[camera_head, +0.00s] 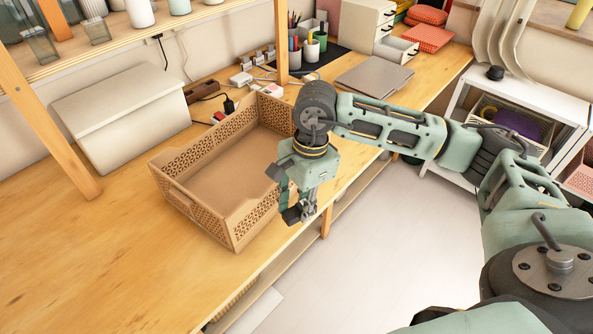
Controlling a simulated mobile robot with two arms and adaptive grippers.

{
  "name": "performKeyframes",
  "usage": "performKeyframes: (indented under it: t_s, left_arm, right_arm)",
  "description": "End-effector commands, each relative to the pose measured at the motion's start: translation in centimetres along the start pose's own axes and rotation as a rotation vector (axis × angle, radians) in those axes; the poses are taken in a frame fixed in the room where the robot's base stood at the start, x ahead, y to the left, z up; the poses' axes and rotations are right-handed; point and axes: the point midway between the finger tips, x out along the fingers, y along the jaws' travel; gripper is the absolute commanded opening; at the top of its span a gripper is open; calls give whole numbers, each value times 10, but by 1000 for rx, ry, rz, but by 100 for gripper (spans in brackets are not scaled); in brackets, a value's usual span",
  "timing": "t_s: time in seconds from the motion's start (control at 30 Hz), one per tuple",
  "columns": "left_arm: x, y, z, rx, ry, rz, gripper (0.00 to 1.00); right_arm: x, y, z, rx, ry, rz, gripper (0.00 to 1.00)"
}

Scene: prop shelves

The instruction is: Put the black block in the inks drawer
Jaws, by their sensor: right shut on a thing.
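My right gripper (300,211) hangs at the front edge of the wooden table, just right of the tan basket. It is shut on a small dark thing, which looks like the black block; the fingers hide much of it. A small white drawer unit (362,22) stands at the back of the table. One of its drawers (397,49) is pulled out to the right; I cannot read any label marking it as the inks drawer. My left gripper is not in view.
The tan basket (190,212) is empty. Pen cups (310,50), cables and a power strip are at the back. Red cushions (428,38) lie beyond the drawer.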

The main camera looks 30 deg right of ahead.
Motion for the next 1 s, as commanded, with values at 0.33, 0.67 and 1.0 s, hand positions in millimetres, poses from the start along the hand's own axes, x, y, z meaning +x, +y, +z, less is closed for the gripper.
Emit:
performKeyframes:
  t_s: [0.33, 0.67, 1.0]
  left_arm:
    - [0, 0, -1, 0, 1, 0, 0]
    - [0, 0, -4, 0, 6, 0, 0]
    - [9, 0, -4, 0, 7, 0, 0]
  right_arm:
    - [69, 67, 24, -908, -1, 113, 1]
    - [108, 103, 37, -1428, 0, 175, 1]
    - [119, 104, 36, -1454, 0, 177, 1]
